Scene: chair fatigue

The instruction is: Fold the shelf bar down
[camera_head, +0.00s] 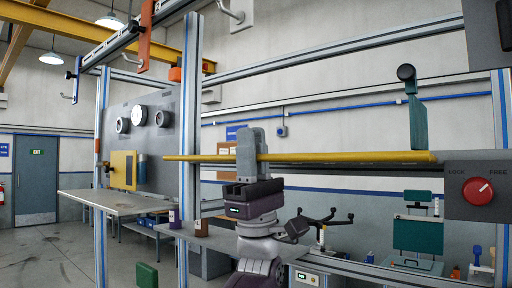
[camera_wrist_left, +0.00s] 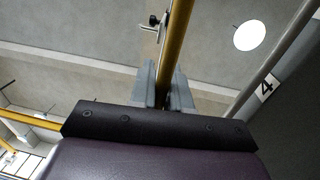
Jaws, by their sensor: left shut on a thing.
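A long yellow bar (camera_head: 350,158), which looks like the shelf bar, lies nearly level across the middle of the head view. Its right end is near the grey panel with the red knob. My left gripper (camera_head: 250,148) comes up from below and is shut on the bar left of its middle. In the left wrist view, the yellow bar (camera_wrist_left: 180,38) runs up from between the two grey fingers of my left gripper (camera_wrist_left: 164,88). The fingers hide the gripped part. My right gripper is not in view.
The grey panel (camera_head: 455,205) carries a red knob (camera_head: 478,191) marked LOCK and FREE. A metal upright (camera_head: 190,80) stands left of my gripper. A grey shelf (camera_head: 110,201) is at lower left. A teal chair (camera_head: 418,235) stands behind at right.

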